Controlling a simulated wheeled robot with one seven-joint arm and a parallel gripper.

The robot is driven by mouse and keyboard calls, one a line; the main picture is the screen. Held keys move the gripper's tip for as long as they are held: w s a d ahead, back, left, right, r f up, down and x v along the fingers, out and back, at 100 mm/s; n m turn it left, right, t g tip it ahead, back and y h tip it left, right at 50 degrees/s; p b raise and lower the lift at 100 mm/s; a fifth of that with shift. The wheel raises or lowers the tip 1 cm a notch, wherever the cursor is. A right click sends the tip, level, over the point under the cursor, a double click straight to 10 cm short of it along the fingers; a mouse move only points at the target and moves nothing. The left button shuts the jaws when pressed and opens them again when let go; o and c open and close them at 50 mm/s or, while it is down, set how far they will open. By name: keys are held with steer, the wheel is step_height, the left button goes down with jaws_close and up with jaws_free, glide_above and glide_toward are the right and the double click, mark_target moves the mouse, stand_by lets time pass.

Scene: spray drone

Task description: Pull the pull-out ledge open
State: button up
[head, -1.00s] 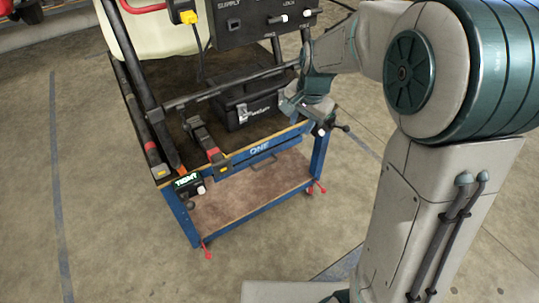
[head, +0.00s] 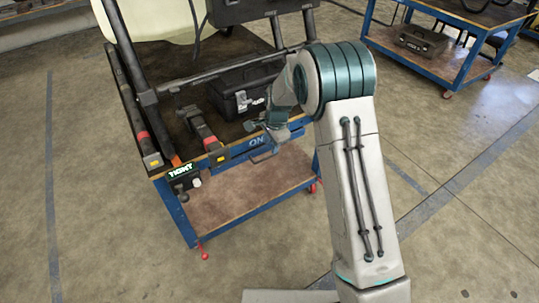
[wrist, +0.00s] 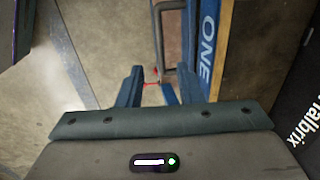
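The pull-out ledge (head: 238,158) is the blue strip lettered "ONE" at the front of the blue cart, under its top edge. It looks pushed in. Its bar handle (wrist: 158,30) stands out from the blue front in the wrist view, upright in that picture. My gripper (wrist: 160,90) is open, with a blue finger on each side. The handle's near end lies just ahead of and between the fingertips; contact is not clear. In the head view my gripper (head: 264,132) is over the ledge front and hides part of the lettering.
A black case (head: 238,97) and clamp-like tools stand on the cart's top (head: 178,130). A "TIGHT" tag (head: 182,171) hangs at its front left corner. A brown lower shelf (head: 250,200) lies below. Open concrete floor (head: 120,250) is in front. Another blue cart (head: 460,60) stands back right.

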steer(key=f, duration=0.4)
steer(key=w+f, duration=0.1)
steer(key=f, duration=0.1)
steer(key=shift+a+f+b, duration=0.2)
steer(key=shift+a+b, duration=0.2)
jaws_close()
